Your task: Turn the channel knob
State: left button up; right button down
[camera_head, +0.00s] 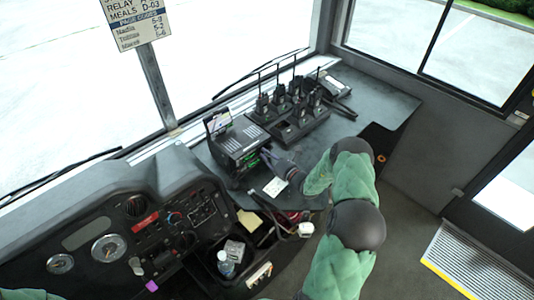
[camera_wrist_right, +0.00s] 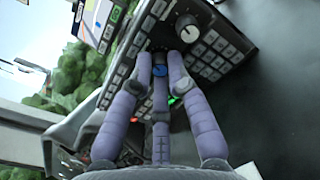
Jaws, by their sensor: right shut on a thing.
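The radio (camera_head: 238,143) is a black box on the dark counter, its front facing my right arm. In the right wrist view its panel (camera_wrist_right: 228,48) shows rows of grey buttons and a round knob with a pale face (camera_wrist_right: 187,28). My right gripper (camera_head: 266,156) reaches the radio's front from the right. In the wrist view its purple fingers (camera_wrist_right: 160,66) close together at the panel on a small dark knob (camera_wrist_right: 159,56), apparently the channel knob, mostly hidden between the fingertips. The pale-faced knob is just beside them, free. My left gripper is out of view.
Handheld radios in a charger (camera_head: 292,115) stand behind and right of the radio. A white card (camera_head: 275,187) lies on the counter below my right gripper. The dashboard (camera_head: 120,240) is at left, with a bottle (camera_head: 226,264) in a tray. Open floor lies to the right.

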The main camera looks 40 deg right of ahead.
jog(key=shift+m, duration=0.7)
jog(key=c, duration=1.5)
grip_release()
jog(key=shift+o, duration=0.2)
jog(key=s, duration=1.2)
jog(key=shift+d+r, duration=0.1)
jog(key=shift+d, duration=0.3)
